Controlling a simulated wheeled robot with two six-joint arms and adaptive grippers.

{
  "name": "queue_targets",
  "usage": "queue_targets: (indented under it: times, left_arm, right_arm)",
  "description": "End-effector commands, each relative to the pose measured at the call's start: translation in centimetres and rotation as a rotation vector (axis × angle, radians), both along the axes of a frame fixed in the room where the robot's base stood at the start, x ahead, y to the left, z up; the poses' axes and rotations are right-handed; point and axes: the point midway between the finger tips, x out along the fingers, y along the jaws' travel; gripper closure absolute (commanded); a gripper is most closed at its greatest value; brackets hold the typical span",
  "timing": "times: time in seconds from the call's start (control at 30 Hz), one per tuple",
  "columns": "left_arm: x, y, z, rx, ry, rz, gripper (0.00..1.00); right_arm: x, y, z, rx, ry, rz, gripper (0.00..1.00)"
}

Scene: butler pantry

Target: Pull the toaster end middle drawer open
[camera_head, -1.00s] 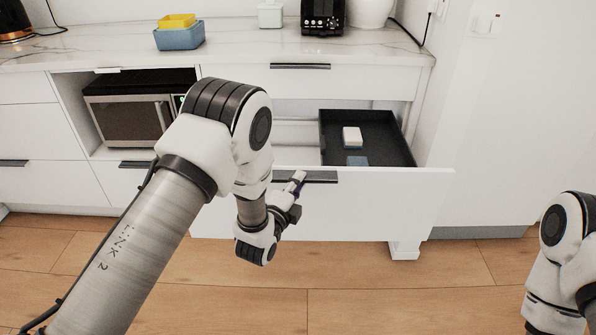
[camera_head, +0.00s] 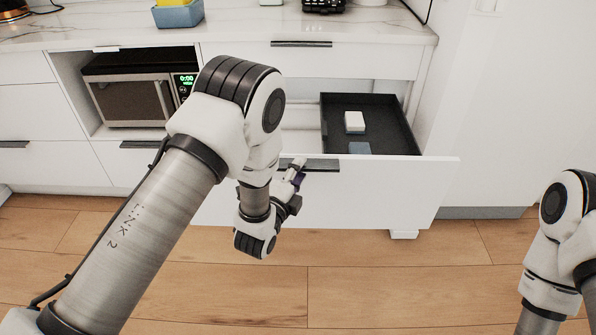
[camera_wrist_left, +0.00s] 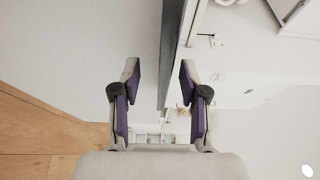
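The white middle drawer (camera_head: 370,195) under the counter stands pulled out, its inside showing from above. Its dark bar handle (camera_head: 322,165) is on the top edge of the front. My left gripper (camera_head: 297,170) is at the left part of this handle, partly hidden by its own wrist. In the left wrist view, the two purple-padded fingers (camera_wrist_left: 159,78) are apart. The dark handle strip (camera_wrist_left: 173,45) runs between them, closer to the right finger; I cannot tell if it touches. My right gripper is out of view.
A black tray (camera_head: 395,130) in the drawer holds a white block (camera_head: 354,122) and a blue-grey block (camera_head: 359,148). A closed drawer with a handle (camera_head: 301,44) is above. A microwave (camera_head: 130,98) sits left. The wooden floor (camera_head: 400,285) in front is clear.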

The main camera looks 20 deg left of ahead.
Motion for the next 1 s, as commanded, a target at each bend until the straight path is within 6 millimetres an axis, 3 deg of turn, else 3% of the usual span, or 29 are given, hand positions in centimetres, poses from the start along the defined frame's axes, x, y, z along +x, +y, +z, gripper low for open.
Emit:
queue_targets:
  times: [0.17,0.57,1.0]
  left_arm:
    - [-0.3,0.0,0.0,0.000,0.000,0.000,0.56]
    - [-7.0,0.8,-0.1,0.000,0.002,0.000,0.56]
    - [-7.5,0.8,0.0,0.000,0.000,0.000,0.56]
  right_arm:
    - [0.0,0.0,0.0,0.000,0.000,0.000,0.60]
    - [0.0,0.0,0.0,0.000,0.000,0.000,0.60]
    - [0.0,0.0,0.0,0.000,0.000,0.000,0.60]
